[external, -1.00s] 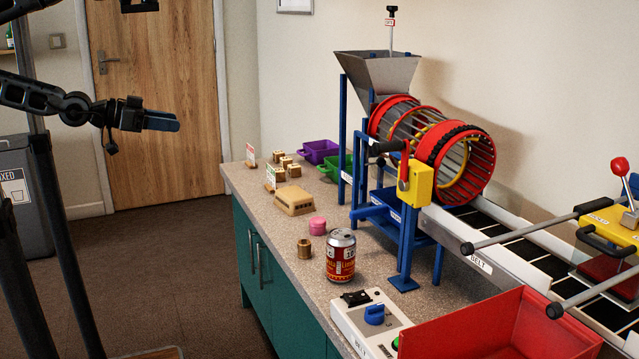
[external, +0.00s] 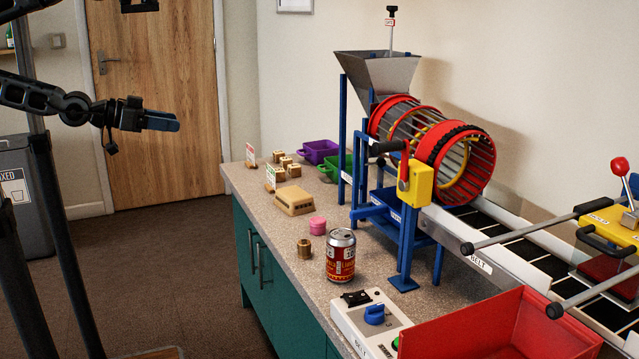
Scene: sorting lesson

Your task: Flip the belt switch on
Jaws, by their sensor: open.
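The belt control box (external: 362,321) is a white panel at the front edge of the counter. It carries a black rocker switch (external: 356,298), a blue knob (external: 375,314) and a green button partly hidden by the red bin. I cannot tell the switch's position. The belt (external: 508,236) is a dark conveyor with white cross lines, running right from the drum and labelled BELT. My gripper (external: 172,122) is at the upper left, in front of the door, well away from the box. It points right and holds nothing; its finger gap is hard to see from this side.
A drink can (external: 341,256), a brass piece (external: 304,249) and a pink piece (external: 317,226) stand behind the box. A red bin (external: 470,335) is right of it. The drum (external: 440,150) and hopper (external: 377,70) rise behind.

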